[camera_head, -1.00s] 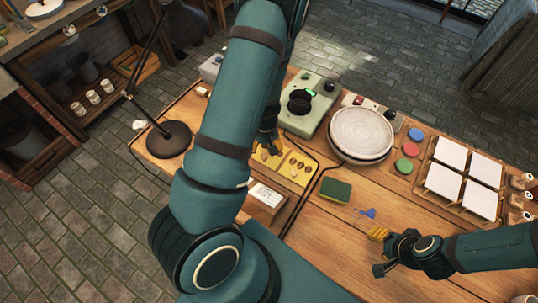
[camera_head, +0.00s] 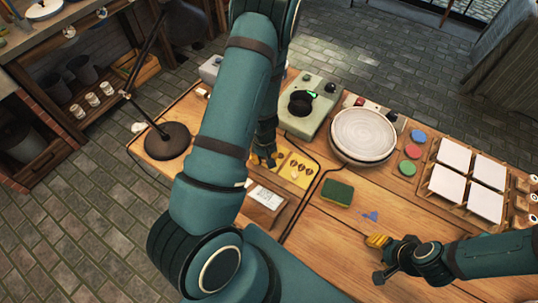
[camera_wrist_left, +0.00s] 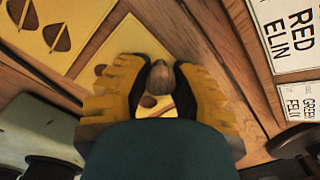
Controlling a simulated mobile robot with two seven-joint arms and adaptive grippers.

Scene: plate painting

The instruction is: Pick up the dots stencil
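My left gripper (camera_head: 264,158) is low over the yellow stencils at the middle of the table. In the left wrist view its yellow fingers (camera_wrist_left: 162,85) are apart, one on each side of a brownish knob (camera_wrist_left: 160,76). A yellow stencil (camera_wrist_left: 128,38) with round-looking holes lies under the fingers, largely hidden by them; I take it for the dots stencil. Another yellow stencil (camera_wrist_left: 82,12) with leaf-shaped holes lies beside it; it also shows in the head view (camera_head: 299,181). My right gripper (camera_head: 378,241) is over the front right of the table, its fingers close together; its opening is unclear.
A white order card (camera_head: 265,196) lies in front of the stencils. A green-and-yellow sponge (camera_head: 338,192), a stack of pale plates (camera_head: 362,134) and a grey-green device (camera_head: 305,108) stand nearby. A black lamp base (camera_head: 168,140) is at left. Bare wood lies at front right.

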